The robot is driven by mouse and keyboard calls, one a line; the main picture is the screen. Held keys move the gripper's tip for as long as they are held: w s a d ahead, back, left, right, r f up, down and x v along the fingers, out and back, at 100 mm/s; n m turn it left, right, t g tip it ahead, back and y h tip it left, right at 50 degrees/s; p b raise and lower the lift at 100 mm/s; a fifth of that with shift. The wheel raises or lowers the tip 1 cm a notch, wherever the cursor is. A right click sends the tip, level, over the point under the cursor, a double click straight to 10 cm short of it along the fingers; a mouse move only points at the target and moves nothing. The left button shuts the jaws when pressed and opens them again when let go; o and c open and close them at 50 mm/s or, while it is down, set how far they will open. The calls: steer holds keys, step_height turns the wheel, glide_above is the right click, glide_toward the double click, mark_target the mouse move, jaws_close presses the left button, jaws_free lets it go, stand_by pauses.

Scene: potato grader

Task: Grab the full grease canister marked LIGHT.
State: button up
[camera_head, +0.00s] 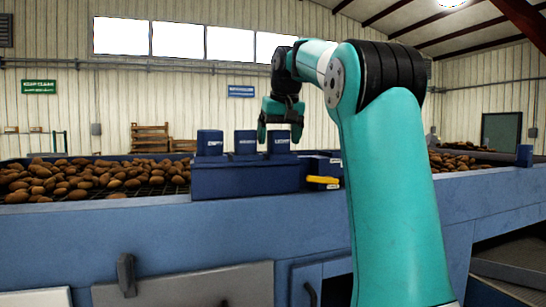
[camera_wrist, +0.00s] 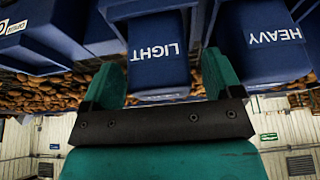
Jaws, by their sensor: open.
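The canister marked LIGHT (camera_wrist: 158,72) is dark blue and shows in the wrist view with its white lettering upside down. It stands between the two teal fingers of my gripper (camera_wrist: 161,85), with a finger on each side. In the head view my gripper (camera_head: 280,130) is above the rightmost of three blue canisters, which looks like the LIGHT canister (camera_head: 279,144). The jaws are open. A canister marked HEAVY (camera_wrist: 275,42) stands beside it in the wrist view. How full the canisters are cannot be seen.
The canisters stand on a blue ledge box (camera_head: 245,180) on the grader. Another canister (camera_head: 210,143) stands at its left end. A yellow object (camera_head: 323,181) lies to its right. Potatoes (camera_head: 80,178) cover the grader bed behind.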

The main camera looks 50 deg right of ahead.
steer(key=shift+d+f, duration=0.2)
steer(key=shift+f, duration=0.2)
steer(key=shift+a+r, duration=0.1)
steer(key=shift+r, duration=0.05)
steer(key=shift+w+a, duration=0.1)
steer(key=c, duration=1.1)
